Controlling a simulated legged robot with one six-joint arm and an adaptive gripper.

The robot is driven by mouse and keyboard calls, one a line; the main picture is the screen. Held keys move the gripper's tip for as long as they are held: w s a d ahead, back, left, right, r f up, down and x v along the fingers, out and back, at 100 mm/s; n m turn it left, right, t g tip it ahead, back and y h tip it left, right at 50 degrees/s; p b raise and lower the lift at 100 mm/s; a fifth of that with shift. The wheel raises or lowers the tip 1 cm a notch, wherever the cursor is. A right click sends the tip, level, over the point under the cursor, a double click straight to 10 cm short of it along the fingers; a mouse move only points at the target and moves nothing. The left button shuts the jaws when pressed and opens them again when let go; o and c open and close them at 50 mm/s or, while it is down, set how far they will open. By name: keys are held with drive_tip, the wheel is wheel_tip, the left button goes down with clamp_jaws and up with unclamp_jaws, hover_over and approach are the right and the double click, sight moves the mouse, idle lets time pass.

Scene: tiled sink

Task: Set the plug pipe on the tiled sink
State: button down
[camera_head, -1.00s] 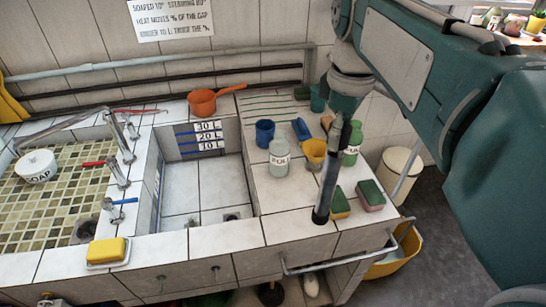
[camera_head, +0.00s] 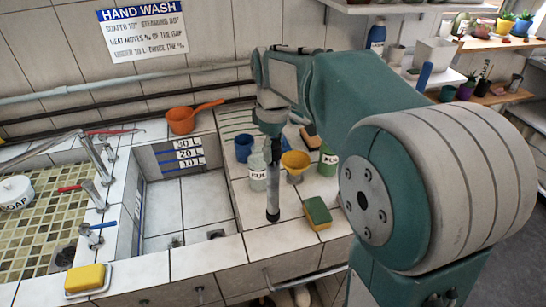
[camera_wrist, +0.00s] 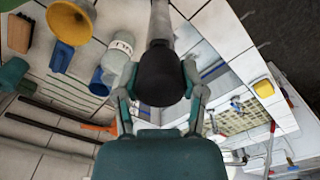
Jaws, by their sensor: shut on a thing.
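In the wrist view my gripper's fingers (camera_wrist: 160,66) close around the pipe's black end (camera_wrist: 161,82), and the grey shaft runs up out of the picture. The tiled sink (camera_head: 205,256) has a white basin and a tiled top. I cannot tell whether the pipe's lower end touches the tiles.
An orange pan (camera_head: 182,120) sits behind the basin. A metal rail (camera_head: 310,275) runs along the front.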

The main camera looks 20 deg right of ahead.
sight(273, 185)
drive_tip(key=shift+a+f, duration=0.25)
drive_tip(key=shift+f, duration=0.9)
drive_tip(key=shift+a+f, duration=0.2)
drive_tip(key=shift+a, duration=0.15)
drive_tip(key=shift+d+f, duration=0.1)
drive_tip(key=shift+d, duration=0.15)
drive_tip(key=shift+c, duration=0.8)
unclamp_jaws()
drive_tip(key=shift+d, duration=0.1)
